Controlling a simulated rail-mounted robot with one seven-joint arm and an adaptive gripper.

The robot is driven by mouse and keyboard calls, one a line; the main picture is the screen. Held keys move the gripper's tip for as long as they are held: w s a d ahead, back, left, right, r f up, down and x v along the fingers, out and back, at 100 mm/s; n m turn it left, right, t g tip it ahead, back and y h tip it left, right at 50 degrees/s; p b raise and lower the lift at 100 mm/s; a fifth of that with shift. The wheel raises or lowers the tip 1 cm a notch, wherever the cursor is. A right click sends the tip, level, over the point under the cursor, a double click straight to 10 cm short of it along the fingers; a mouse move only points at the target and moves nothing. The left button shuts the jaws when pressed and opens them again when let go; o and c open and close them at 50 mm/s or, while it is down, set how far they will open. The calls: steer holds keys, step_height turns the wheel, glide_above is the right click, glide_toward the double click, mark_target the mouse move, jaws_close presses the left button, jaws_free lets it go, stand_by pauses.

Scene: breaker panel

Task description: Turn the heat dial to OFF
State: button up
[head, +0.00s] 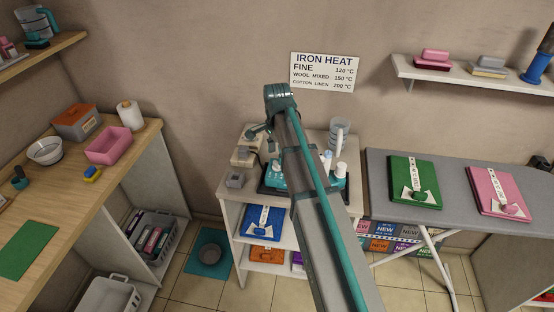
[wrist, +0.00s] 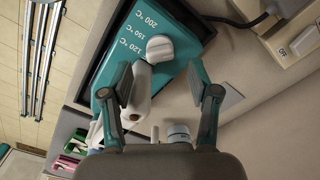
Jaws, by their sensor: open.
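The heat dial (wrist: 160,47) is a round white knob on a teal panel (wrist: 112,62) in the wrist view. The marks 200, 150 and 120 °C run beside it. The dial shows just beyond and between the fingertips, with no clear contact. A white rounded part (wrist: 139,84) shows between the fingers. In the head view, the teal unit (head: 275,181) stands on a white shelf unit, partly hidden by my arm.
An IRON HEAT sign (head: 324,72) hangs on the wall. A clear jug (head: 339,133) stands behind the teal unit. An ironing board (head: 450,216) with green and pink folded cloths is at right. A wooden counter (head: 85,190) is at left. A dark cable (wrist: 238,22) lies near the panel.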

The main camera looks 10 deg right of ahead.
mark_target(277, 162)
step_height(277, 162, up, 8)
steer(key=shift+r, duration=0.25)
steer(key=shift+f, duration=0.2)
steer(key=c, duration=0.4)
step_height(277, 162, down, 12)
steer(key=n+b, duration=0.1)
steer(key=n, duration=1.9)
steer(key=shift+r, duration=0.15)
